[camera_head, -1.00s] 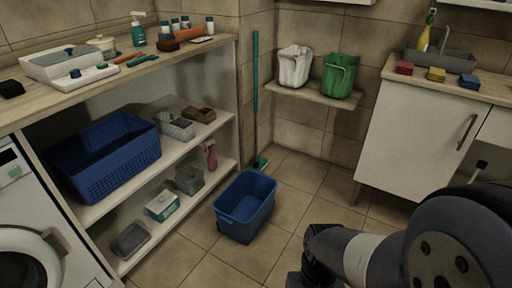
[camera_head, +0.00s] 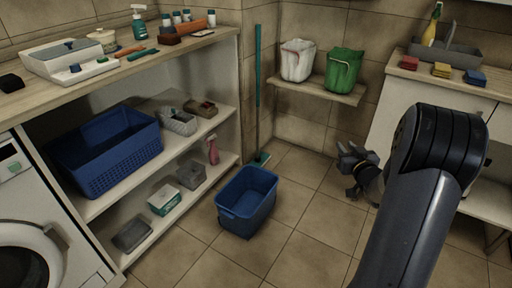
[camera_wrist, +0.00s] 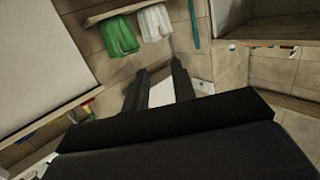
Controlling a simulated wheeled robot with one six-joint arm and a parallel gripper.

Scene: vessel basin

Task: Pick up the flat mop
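The flat mop (camera_head: 258,90) stands upright in the back corner beside the shelf unit. It has a long thin teal handle and a small teal head (camera_head: 261,159) on the floor. In the wrist view, which looks upside down, part of the teal handle (camera_wrist: 194,22) shows near the top, right of centre. My gripper (camera_head: 346,168) is in front of the back wall, right of the mop and well apart from it. In the wrist view its two dark fingers (camera_wrist: 160,78) are spread, with no held object visible between them.
A blue bin (camera_head: 246,202) stands on the floor in front of the mop. The shelf unit (camera_head: 228,130) is left of it. A wall shelf (camera_head: 318,92) with white and green buckets is at right. A white cabinet (camera_head: 395,112) stands further right. Floor between bin and cabinet is clear.

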